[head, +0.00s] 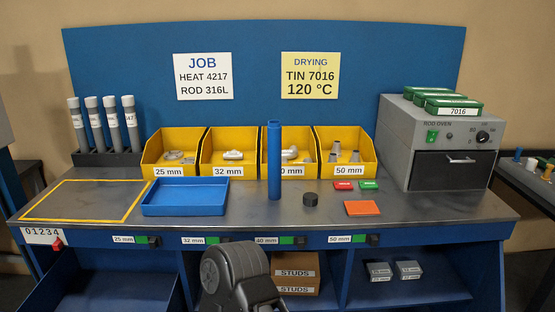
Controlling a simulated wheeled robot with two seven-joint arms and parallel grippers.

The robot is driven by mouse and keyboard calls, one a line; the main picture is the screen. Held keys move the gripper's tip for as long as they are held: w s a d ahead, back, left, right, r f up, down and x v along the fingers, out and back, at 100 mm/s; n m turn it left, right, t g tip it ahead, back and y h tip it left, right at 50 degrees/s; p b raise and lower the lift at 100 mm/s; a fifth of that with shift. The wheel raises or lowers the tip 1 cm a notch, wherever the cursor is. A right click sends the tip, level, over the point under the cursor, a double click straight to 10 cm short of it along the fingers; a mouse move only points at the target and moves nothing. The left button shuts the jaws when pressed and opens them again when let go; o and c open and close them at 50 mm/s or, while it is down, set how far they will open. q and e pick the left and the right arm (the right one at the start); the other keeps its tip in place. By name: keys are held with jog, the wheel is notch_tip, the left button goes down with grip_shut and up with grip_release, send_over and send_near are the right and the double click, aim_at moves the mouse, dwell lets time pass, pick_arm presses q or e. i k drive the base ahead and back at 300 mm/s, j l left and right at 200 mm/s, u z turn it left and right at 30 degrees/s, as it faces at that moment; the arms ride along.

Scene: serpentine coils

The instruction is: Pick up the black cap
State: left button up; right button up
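The black cap (310,199) is a short dark cylinder on the grey bench top (245,225). It sits just right of the base of a tall upright blue tube (274,165), with a small gap between them. Nothing covers the cap. A dark rounded part of my own body shows at the bottom centre, in front of the bench. I see no gripper fingers of either hand.
Yellow bins (221,171) line the back. A blue tray (185,209) lies left of the tube. An orange plate (362,208) and red (344,185) and green (368,185) pieces lie right of the cap. A grey oven (402,138) stands far right.

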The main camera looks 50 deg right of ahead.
aim_at(310, 199)
jog(key=l+z, duration=0.2)
jog(key=z, duration=1.35)
